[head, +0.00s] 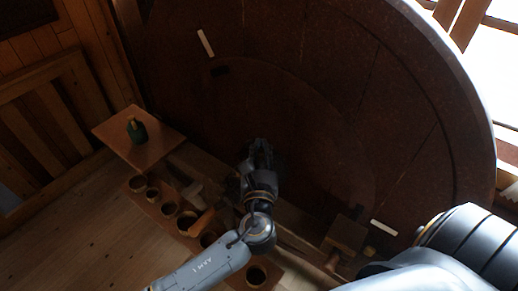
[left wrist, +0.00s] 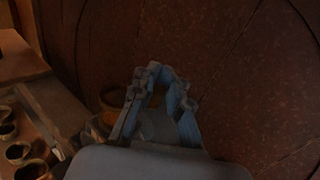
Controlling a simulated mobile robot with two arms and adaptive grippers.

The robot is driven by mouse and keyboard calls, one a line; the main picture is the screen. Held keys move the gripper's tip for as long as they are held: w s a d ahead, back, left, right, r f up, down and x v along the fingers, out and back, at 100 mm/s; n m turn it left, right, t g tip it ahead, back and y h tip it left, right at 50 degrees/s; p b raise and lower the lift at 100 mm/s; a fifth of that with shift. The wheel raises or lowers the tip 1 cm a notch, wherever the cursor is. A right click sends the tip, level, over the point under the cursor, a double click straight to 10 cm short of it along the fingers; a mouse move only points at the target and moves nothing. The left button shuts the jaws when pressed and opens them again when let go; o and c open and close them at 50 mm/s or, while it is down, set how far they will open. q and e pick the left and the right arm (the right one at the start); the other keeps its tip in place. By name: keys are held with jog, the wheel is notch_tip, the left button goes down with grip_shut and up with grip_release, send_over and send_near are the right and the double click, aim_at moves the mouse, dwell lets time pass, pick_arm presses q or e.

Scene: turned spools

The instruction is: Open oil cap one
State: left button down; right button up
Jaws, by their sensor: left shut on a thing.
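My left gripper (head: 260,148) is in front of the big dark brown disc and looks nearly closed. In the left wrist view its fingers (left wrist: 160,72) come together around a small yellow-brown thing (left wrist: 157,97), mostly hidden between them. I cannot tell whether this is oil cap one. No cap can be clearly made out elsewhere. A dark green bottle (head: 138,132) with a yellowish top stands on a wooden board (head: 157,152), left of and apart from the gripper. My right gripper is out of view.
The large round disc (head: 310,70) fills the back. Several round brown pots (head: 170,208) stand in a row beside my left forearm, with wooden tools (head: 186,178) behind them. A wooden block (head: 345,233) lies right of the gripper. Plank floor (head: 75,225) at the left is clear.

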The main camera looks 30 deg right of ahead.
pick_arm(q)
jog(key=shift+s+d+f, duration=0.1)
jog(key=shift+d, duration=0.05)
dwell(0.5)
jog(key=c, duration=1.6)
grip_release()
jog(key=shift+o, duration=1.3)
jog(key=shift+s, duration=0.1)
jog(key=shift+s+a, duration=0.25)
jog(key=shift+s, duration=0.1)
jog(key=v, duration=1.1)
jog(key=shift+s, duration=0.25)
jog(key=shift+d, duration=0.1)
